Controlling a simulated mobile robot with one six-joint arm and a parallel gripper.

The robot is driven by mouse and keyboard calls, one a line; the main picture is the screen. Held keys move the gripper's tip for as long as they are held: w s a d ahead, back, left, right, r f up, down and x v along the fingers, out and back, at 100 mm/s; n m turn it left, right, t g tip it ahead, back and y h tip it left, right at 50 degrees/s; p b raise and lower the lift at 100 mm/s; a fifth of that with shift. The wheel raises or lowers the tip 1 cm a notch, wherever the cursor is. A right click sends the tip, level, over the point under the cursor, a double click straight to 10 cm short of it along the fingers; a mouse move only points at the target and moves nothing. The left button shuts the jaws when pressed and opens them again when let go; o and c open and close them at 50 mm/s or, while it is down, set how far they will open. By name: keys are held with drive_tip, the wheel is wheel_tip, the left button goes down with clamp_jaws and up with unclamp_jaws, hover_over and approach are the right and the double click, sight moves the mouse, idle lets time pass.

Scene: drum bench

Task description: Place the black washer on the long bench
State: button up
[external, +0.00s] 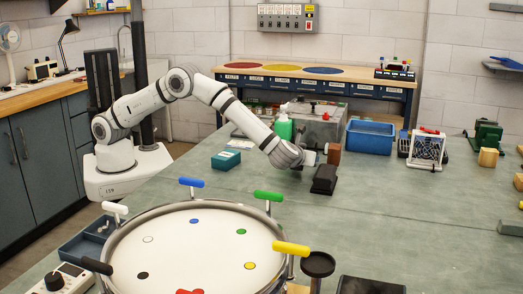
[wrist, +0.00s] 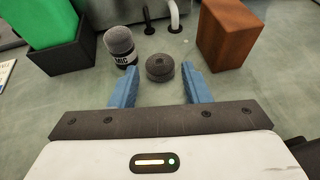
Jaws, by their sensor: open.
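My gripper (external: 318,160) is low over the grey-green bench top (external: 415,215), near the brown wooden block. In the wrist view its blue fingers (wrist: 160,85) are apart with nothing gripped. In the external view I cannot make this piece out by my gripper.
A microphone (wrist: 120,48) stands left of the dark piece, the brown block (wrist: 229,32) to its right. A back bench (external: 398,94) has coloured discs.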

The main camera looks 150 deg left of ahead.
drive_tip(key=shift+x, duration=0.8)
drive_tip(key=c, duration=0.8)
wheel_tip(320, 180, up, 10)
drive_tip(key=shift+r, duration=0.1)
drive_tip(key=shift+c, duration=0.3)
